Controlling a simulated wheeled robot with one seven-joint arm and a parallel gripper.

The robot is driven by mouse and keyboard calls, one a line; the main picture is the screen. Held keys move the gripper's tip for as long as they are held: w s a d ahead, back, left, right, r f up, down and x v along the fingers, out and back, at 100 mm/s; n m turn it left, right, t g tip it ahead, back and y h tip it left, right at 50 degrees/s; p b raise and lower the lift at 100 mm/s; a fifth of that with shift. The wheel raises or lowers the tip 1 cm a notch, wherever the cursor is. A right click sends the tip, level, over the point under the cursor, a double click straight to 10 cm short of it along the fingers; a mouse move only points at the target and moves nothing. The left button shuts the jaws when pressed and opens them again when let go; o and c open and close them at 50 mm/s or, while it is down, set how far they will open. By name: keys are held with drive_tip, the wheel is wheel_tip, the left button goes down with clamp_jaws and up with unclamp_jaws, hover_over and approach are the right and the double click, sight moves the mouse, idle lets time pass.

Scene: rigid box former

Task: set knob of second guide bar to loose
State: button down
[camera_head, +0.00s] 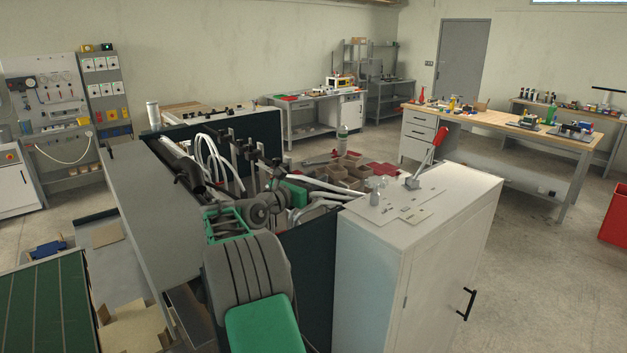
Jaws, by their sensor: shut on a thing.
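The box former (160,205) is the grey and dark machine at centre left. Upright guide bars (232,150) stand in its middle, several with black knobs, such as the one near the back right (275,163). Which bar is the second, and how its knob is set, I cannot tell at this size. My arm (245,265), ribbed dark grey with green parts, reaches up from the bottom into the machine. Its far end lies among grey round joints and a green part (293,192). My gripper's fingers cannot be made out among bars and pipes, nor can what they touch.
A white cabinet (400,260) with a red-handled lever (440,137) stands close to my arm on the right. A dark side panel (308,275) lies between. Cardboard pieces (135,325) lie at lower left. Workbenches (515,135) stand farther back; open floor lies at right.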

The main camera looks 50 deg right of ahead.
drive_tip(key=shift+n+t, duration=0.8)
drive_tip(key=shift+t, duration=0.5)
drive_tip(key=c, duration=1.1)
unclamp_jaws()
drive_tip(key=shift+r, duration=0.1)
